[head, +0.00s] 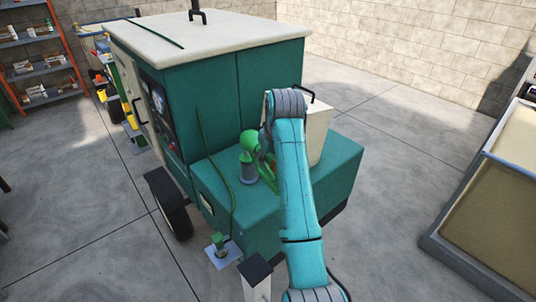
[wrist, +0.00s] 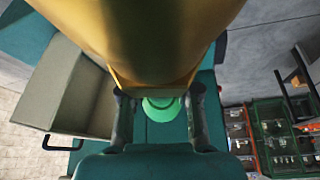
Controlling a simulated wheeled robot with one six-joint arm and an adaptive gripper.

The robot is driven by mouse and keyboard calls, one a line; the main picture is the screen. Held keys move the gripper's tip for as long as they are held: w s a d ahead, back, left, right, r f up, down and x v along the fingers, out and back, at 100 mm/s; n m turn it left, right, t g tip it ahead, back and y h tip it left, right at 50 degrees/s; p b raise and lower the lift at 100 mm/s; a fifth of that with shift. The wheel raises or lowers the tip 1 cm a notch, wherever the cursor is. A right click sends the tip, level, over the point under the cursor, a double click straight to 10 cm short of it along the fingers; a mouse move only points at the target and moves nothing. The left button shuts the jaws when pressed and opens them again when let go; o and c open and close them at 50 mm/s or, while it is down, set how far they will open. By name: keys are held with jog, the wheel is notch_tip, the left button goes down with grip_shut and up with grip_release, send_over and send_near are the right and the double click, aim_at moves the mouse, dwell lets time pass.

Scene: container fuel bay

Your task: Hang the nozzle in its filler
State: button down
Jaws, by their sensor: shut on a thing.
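The nozzle appears to be the bright green thing at my gripper (wrist: 161,112). In the wrist view a green rounded part of the nozzle (wrist: 163,110) shows between the two dark fingers. In the head view my arm hides most of the gripper. A green rounded head (head: 249,141) shows left of the arm, above a grey upright cylinder (head: 247,174) on the teal deck, which looks like the filler. I cannot tell whether the nozzle sits in it or only beside it. A yellow-brown surface (wrist: 150,35) fills the top of the wrist view, very close; I cannot tell what it is.
The teal machine (head: 205,105) has a pale top and a low deck (head: 335,165) carrying a beige box (head: 318,130). A dark green hose (head: 232,185) hangs down its side. A post (head: 255,270) stands in front. Shelves (head: 38,65) are at the back left.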

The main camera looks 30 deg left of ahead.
jog(key=shift+f, duration=0.25)
jog(key=c, duration=0.7)
grip_release()
jog(key=shift+c, duration=0.2)
jog(key=shift+f, duration=0.1)
jog(key=shift+v, duration=3.85)
